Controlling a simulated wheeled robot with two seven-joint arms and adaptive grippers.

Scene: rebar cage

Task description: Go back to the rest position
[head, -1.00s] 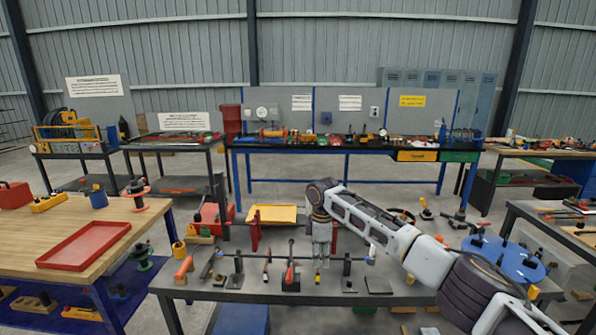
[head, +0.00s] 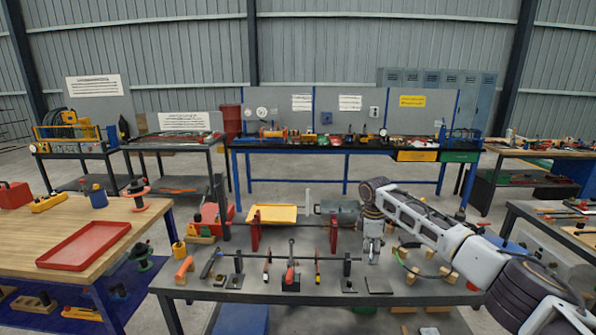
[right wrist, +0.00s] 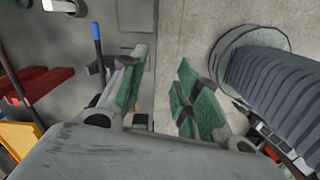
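My right gripper (head: 373,257) hangs pointing down over the right part of the grey workbench (head: 225,295). In the right wrist view its two green-padded fingers (right wrist: 160,88) stand apart, with nothing between them. My left gripper is not in view. A long thin dark bar (head: 305,257) on upright supports runs across the bench, to the left of my right gripper. Two red posts (head: 255,233) stand behind it, joined by a thin rod. Whether the gripper touches anything on the bench cannot be told.
A green hose (head: 402,262) and several wooden blocks lie right of the gripper. A yellow tray (head: 272,214) and a grey box (head: 338,209) are behind the bench front. A wooden table (head: 140,222) with a red tray (head: 84,246) stands at left. Another bench (head: 560,220) is at right.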

